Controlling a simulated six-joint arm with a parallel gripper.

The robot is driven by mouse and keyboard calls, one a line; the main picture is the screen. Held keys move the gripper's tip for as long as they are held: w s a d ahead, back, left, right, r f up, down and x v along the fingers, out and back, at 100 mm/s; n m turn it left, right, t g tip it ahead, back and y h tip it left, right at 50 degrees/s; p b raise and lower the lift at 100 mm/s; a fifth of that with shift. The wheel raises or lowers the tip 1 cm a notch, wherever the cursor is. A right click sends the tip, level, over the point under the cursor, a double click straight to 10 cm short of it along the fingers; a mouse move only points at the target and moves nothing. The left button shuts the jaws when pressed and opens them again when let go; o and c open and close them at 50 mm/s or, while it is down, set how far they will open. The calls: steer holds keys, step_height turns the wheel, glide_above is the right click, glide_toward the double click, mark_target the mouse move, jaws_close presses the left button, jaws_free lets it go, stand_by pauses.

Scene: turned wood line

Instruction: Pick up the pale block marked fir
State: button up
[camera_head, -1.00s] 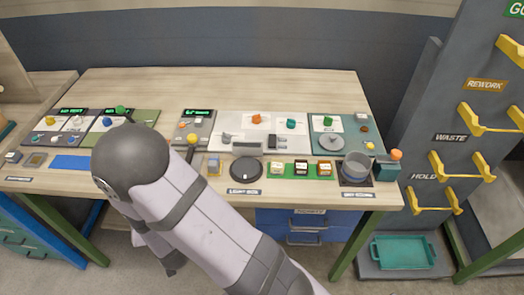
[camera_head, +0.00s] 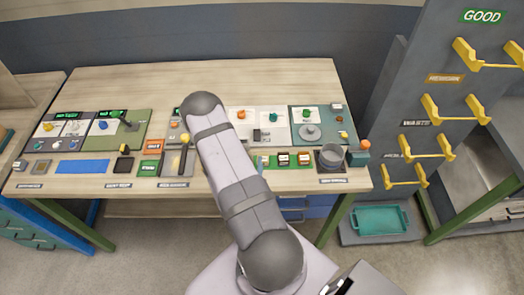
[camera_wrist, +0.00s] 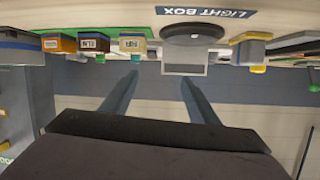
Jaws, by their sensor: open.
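In the wrist view, which is upside down, three small labelled blocks stand in a row on a green strip. The palest, cream-topped block (camera_wrist: 132,44) is nearest the light box; its lettering is too small to read surely. The dark brown block (camera_wrist: 94,44) and the orange block (camera_wrist: 58,43) are beside it. In the head view the pale block (camera_head: 265,160) shows just right of my arm. My gripper (camera_wrist: 160,76) is open and empty, its two fingers apart from the blocks and facing the light box area. My arm hides the gripper in the head view.
The round light box plate (camera_wrist: 192,30) is close to the pale block. A grey cup (camera_head: 331,157) stands right of the block row. Panels with knobs and small parts fill the bench behind. The bench's back (camera_head: 240,82) is clear. A rack with yellow hooks (camera_head: 440,110) is at right.

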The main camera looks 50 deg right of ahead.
mark_target(263, 157)
steer(key=shift+g+h, duration=0.3)
steer(key=shift+g, duration=0.2)
steer(key=s+d, duration=0.2)
steer(key=s, duration=0.1)
steer(key=shift+s+d, duration=0.2)
steer(key=shift+s, duration=0.05)
steer(key=f, duration=0.2)
steer(key=shift+s+f+n, duration=0.3)
steer(key=shift+n, duration=0.1)
steer(key=shift+f+y, duration=0.45)
steer(key=shift+y, duration=0.15)
steer(key=shift+b+x, duration=1.1)
steer(key=shift+x, duration=2.55)
steer(key=shift+r, duration=0.25)
steer(key=c, duration=1.1)
